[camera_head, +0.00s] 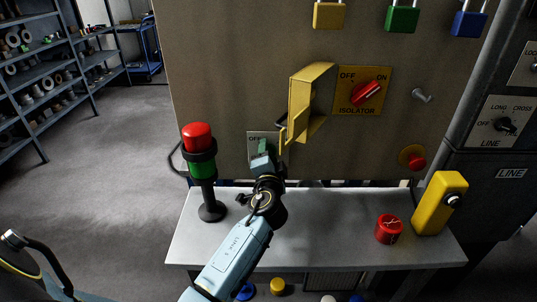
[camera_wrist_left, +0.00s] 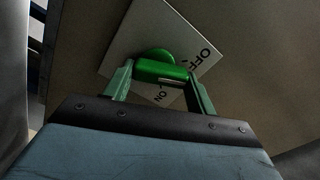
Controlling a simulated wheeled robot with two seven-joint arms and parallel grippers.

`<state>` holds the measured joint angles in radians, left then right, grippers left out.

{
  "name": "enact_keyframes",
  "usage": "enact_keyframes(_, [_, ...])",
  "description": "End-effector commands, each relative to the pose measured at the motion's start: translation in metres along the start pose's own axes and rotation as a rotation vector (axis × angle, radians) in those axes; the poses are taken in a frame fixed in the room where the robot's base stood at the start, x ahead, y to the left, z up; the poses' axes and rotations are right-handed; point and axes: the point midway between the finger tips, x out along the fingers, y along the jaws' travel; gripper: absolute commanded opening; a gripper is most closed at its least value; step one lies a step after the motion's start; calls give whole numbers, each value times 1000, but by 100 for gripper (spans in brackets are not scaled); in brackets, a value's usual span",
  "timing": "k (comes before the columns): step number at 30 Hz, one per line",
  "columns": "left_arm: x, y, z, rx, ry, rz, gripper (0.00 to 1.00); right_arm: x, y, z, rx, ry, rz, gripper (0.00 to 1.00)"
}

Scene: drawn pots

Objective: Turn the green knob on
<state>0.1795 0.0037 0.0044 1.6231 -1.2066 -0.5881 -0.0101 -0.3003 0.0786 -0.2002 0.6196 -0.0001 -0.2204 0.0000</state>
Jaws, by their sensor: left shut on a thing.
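The green knob (camera_wrist_left: 160,70) sits on a pale plate (camera_wrist_left: 128,38) with the words OFF and ON, on the panel's face. In the left wrist view its bar lies between the fingertips of my left gripper (camera_wrist_left: 160,80), which is shut on it. In the head view the gripper (camera_head: 264,158) reaches up to the plate (camera_head: 256,136) and hides most of the knob. The knob's bar lies across the line between OFF and ON in the wrist view; its exact setting is hard to tell. My right gripper is not in view.
A yellow hinged cover (camera_head: 312,100) stands out just right of the knob, beside the red isolator knob (camera_head: 366,94). A red and green signal lamp (camera_head: 199,150) stands left of my gripper on the shelf (camera_head: 330,240). A red button (camera_head: 415,160) and yellow box (camera_head: 438,205) are at right.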

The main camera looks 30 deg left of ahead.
Motion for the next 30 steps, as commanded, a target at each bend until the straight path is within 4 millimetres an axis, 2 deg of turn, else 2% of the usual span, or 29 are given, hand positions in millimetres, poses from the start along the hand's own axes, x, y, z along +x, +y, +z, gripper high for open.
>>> enact_keyframes(30, [0, 4, -3, 949, 1, 1, 34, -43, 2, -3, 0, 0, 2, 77])
